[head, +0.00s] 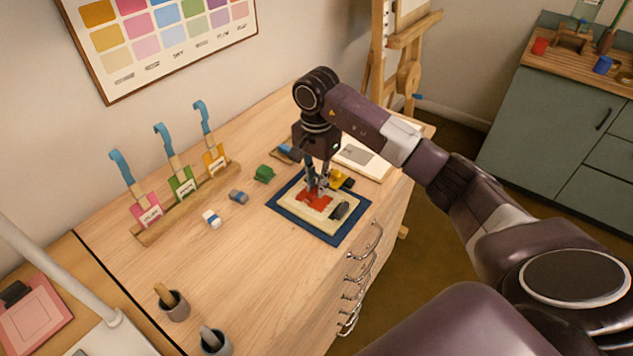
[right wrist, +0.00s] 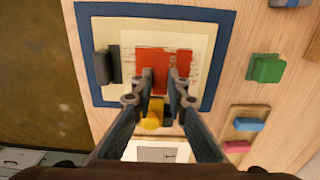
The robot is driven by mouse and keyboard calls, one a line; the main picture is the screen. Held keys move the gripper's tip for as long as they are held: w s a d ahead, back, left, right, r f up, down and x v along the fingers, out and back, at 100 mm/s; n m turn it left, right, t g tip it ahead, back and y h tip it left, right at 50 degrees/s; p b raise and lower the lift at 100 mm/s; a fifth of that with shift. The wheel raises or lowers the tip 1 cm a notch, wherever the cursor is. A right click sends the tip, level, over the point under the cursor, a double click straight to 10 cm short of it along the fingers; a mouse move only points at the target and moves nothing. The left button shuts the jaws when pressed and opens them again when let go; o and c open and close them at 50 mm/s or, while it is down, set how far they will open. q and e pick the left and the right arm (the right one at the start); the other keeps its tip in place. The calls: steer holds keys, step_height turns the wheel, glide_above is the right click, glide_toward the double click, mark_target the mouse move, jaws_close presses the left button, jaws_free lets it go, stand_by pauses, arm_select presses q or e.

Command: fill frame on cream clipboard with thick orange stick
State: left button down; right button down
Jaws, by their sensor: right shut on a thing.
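The cream clipboard (head: 290,205) lies on a dark blue mat (head: 337,236). It also shows in the right wrist view (right wrist: 207,85), with a dark grey clip (right wrist: 103,66) at one side. A red-orange patch (right wrist: 150,58) covers much of the middle of its sheet. My right gripper (head: 317,190) points down over this patch, its fingertips (right wrist: 166,78) close to the sheet. It is shut on the thick orange stick (right wrist: 160,83), which is mostly hidden and blends with the patch. I cannot tell whether the stick touches the sheet. My left gripper is not in view.
A yellow piece (head: 338,178) lies by the clipboard's right edge. A green block (head: 264,174) and two small blocks lie left of the mat. A white board (head: 365,158) lies behind. A rack (head: 190,205) with three blue-handled tools stands at left; two cups stand in front.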

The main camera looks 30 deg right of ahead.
steer(key=shift+f+b, duration=0.75)
steer(key=shift+f, duration=0.1)
stand_by(0.5)
steer(key=shift+w, duration=0.1)
steer(key=shift+w+a+r+b, duration=0.1)
steer(key=shift+w+a+b, duration=0.2)
steer(key=shift+w, duration=0.35)
steer(key=shift+w+a+b, duration=0.25)
steer(key=shift+w, duration=0.35)
steer(key=shift+s+d+f, duration=0.15)
steer(key=shift+s+d, duration=0.15)
steer(key=shift+s, duration=0.45)
steer(key=shift+s+d+f, duration=0.1)
steer(key=shift+s+d, duration=0.2)
steer(key=shift+s, duration=0.4)
steer(key=shift+w+a+r+b, duration=0.1)
steer(key=shift+w+a+b, duration=0.2)
steer(key=shift+w, duration=0.4)
steer(key=shift+w+a+r+b, duration=0.1)
steer(key=shift+w+a+b, duration=0.15)
steer(key=shift+w, duration=0.45)
